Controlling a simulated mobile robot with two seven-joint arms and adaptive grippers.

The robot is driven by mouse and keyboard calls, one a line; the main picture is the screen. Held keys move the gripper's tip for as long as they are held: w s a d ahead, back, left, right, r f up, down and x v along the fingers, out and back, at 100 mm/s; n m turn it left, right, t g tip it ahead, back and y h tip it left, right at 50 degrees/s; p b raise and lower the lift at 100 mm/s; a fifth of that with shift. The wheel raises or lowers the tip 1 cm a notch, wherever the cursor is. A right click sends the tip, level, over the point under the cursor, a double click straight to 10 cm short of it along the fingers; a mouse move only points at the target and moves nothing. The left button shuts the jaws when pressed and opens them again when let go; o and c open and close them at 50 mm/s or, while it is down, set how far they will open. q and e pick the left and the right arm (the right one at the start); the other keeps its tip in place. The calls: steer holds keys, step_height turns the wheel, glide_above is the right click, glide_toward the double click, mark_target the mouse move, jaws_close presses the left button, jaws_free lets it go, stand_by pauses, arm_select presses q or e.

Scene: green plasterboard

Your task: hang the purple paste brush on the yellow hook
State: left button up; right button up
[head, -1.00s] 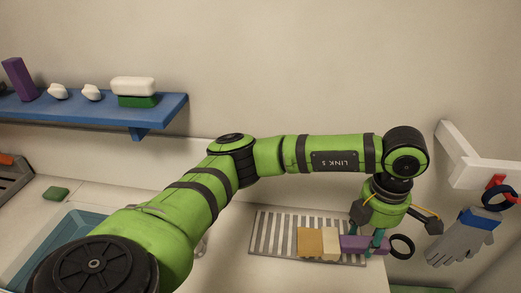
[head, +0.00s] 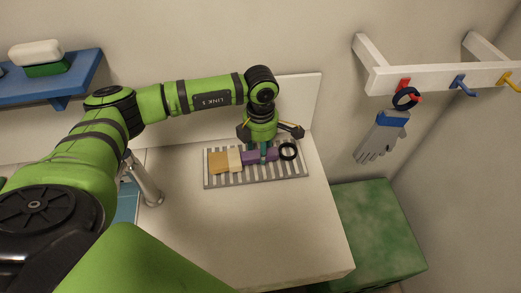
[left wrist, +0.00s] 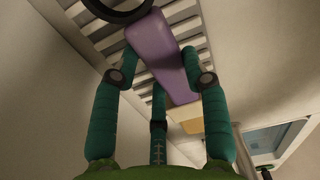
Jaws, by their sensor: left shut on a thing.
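The paste brush has a purple handle (head: 250,157), a cream and tan head at its left end and a black ring at its right end. It lies over the slatted grey rack on the counter; I cannot tell whether it is lifted. My left gripper (head: 264,155) points down and is shut on the purple handle, near the ring. In the left wrist view, the teal fingers stand on either side of the purple handle (left wrist: 160,48). The yellow hook (head: 512,84) is on the white rail at the far right and looks empty. My right gripper is out of view.
The white rail (head: 435,78) also has a red hook with a grey glove (head: 381,138) hanging by a dark ring, and an empty blue hook (head: 463,86). A green block (head: 375,230) stands below. A faucet (head: 146,182) is left of the slatted rack (head: 226,180).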

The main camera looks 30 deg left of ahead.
arm_select(q)
step_height(320, 180, down, 2)
steer(key=shift+s+f+p, duration=0.1)
steer(key=shift+p, duration=0.4)
steer(key=shift+f, duration=0.35)
steer(key=shift+f+b, duration=0.15)
steer(key=shift+b, duration=0.15)
steer(key=o, duration=1.2)
